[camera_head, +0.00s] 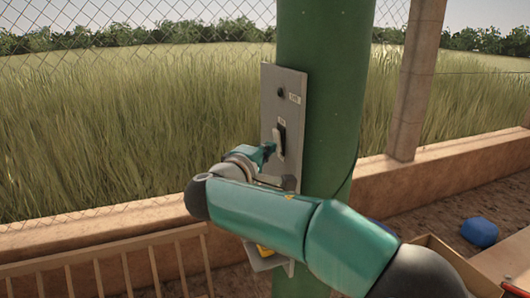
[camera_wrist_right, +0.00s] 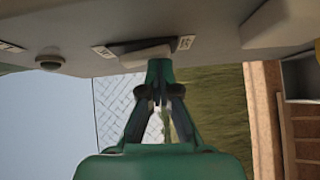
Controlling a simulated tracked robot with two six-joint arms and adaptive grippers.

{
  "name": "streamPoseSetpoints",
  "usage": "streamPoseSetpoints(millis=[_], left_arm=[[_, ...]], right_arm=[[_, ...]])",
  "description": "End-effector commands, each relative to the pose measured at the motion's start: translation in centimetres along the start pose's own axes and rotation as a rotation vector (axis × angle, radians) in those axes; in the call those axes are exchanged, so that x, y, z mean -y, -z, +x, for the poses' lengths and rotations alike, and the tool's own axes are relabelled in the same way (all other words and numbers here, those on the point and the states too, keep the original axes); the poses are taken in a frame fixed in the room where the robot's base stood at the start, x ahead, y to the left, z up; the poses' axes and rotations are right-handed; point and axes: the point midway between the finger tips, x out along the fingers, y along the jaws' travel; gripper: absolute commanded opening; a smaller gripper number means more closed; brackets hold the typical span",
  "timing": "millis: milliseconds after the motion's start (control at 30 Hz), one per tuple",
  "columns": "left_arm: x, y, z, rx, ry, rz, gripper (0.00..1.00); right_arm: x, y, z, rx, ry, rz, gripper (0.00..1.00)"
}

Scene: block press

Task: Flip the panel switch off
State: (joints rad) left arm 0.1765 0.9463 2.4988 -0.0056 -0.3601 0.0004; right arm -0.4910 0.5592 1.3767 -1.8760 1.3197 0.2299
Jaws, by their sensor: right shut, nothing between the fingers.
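The grey switch panel (camera_head: 286,100) is fixed to a thick green post (camera_head: 330,80). The panel switch (camera_head: 279,142) is a pale rocker in a dark frame at mid-panel. My right gripper (camera_head: 268,148) is shut and empty, with its tip right by the switch. In the right wrist view the shut right gripper (camera_wrist_right: 160,68) points up at the panel (camera_wrist_right: 220,40), and its tip appears at or just below the pale switch (camera_wrist_right: 145,54). I cannot tell whether they touch. My arm hides the panel's lower part. My left gripper is not in view.
A dark round knob (camera_head: 281,92) sits above the switch on the panel. A low wall (camera_head: 110,230) and wire fence run behind. A wooden railing (camera_head: 110,262) stands lower left. A blue object (camera_head: 480,232) and an open box (camera_head: 445,258) are at right.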

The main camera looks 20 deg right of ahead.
Motion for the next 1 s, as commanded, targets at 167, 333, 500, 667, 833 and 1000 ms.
streamPoseSetpoints(millis=[167, 333, 500, 667, 833, 1000], left_arm=[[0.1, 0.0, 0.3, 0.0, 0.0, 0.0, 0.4], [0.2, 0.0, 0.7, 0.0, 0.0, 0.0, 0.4], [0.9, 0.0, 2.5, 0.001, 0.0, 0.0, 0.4], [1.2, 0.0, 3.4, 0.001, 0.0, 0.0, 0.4], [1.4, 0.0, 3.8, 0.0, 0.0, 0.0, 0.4], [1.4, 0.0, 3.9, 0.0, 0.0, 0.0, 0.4]], right_arm=[[0.4, 0.8, -0.9, 0.004, -0.001, 0.001, 0.0], [1.2, 2.6, -2.9, 0.007, -0.002, -0.001, 0.0], [2.0, 2.3, -6.8, 0.007, -0.003, 0.001, 0.0], [2.4, 2.2, -9.8, 0.01, -0.002, 0.001, 0.0], [2.5, 2.2, -11.7, 0.012, -0.001, 0.001, 0.0], [2.5, 2.1, -12.2, 0.015, -0.001, 0.0, 0.0]])
